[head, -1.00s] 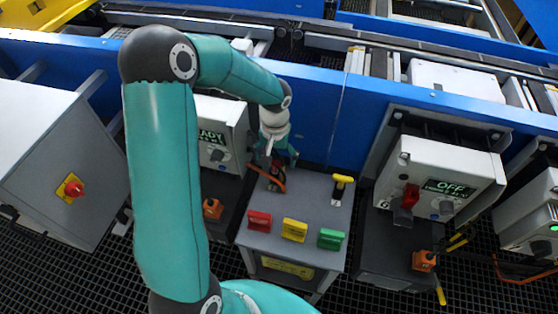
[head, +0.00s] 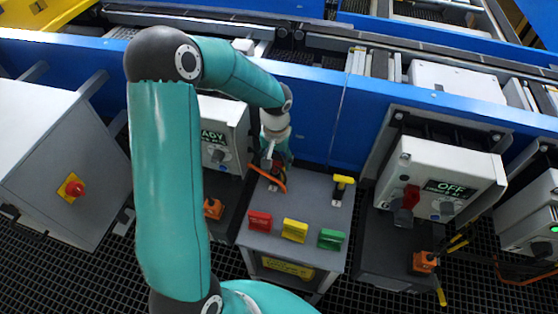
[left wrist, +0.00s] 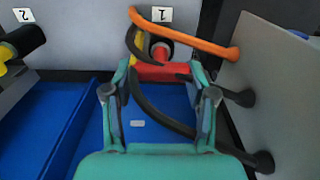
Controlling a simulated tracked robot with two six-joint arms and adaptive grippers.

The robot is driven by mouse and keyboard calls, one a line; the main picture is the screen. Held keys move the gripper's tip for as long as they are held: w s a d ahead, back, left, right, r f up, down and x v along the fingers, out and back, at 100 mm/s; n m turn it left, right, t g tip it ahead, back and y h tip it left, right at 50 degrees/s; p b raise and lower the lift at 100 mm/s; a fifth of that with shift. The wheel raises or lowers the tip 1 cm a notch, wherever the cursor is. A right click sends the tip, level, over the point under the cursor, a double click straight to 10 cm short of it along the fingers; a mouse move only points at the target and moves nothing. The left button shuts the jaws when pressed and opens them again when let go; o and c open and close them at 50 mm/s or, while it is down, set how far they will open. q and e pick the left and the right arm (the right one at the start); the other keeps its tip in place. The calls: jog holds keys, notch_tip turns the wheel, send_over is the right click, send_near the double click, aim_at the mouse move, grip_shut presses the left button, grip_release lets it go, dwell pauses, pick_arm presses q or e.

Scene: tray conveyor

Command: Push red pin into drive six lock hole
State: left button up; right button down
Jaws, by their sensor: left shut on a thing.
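The red pin (left wrist: 165,72) shows as a red body with a dark round end beside the label 1 in the left wrist view. My left gripper (left wrist: 161,74) is shut on the red pin, with one finger on each side of it. In the head view my left gripper (head: 272,162) is at the back left of a grey cart top (head: 305,203), and my wrist hides the pin there. A white box (head: 452,166) at the right has an OFF display and a red switch handle (head: 411,196). I cannot tell which lock hole is drive six.
An orange cable (left wrist: 190,35) arches close above the pin. A yellow-handled pin (head: 343,180) stands at the cart's back right. Red, yellow and green blocks (head: 294,230) line its front. Another white box (head: 217,140) stands left, close to my arm.

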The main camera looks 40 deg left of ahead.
pick_arm(q)
jog(key=shift+r, duration=0.15)
jog(key=shift+s+r+p, duration=0.1)
jog(key=shift+r+p, duration=1.35)
jog(key=shift+r, duration=0.7)
jog(key=shift+r+p, duration=0.35)
jog(key=shift+r, duration=0.2)
jog(key=shift+r, duration=0.1)
jog(key=shift+r+p, duration=1.2)
jog(key=shift+r, duration=0.7)
jog(key=shift+d, duration=0.1)
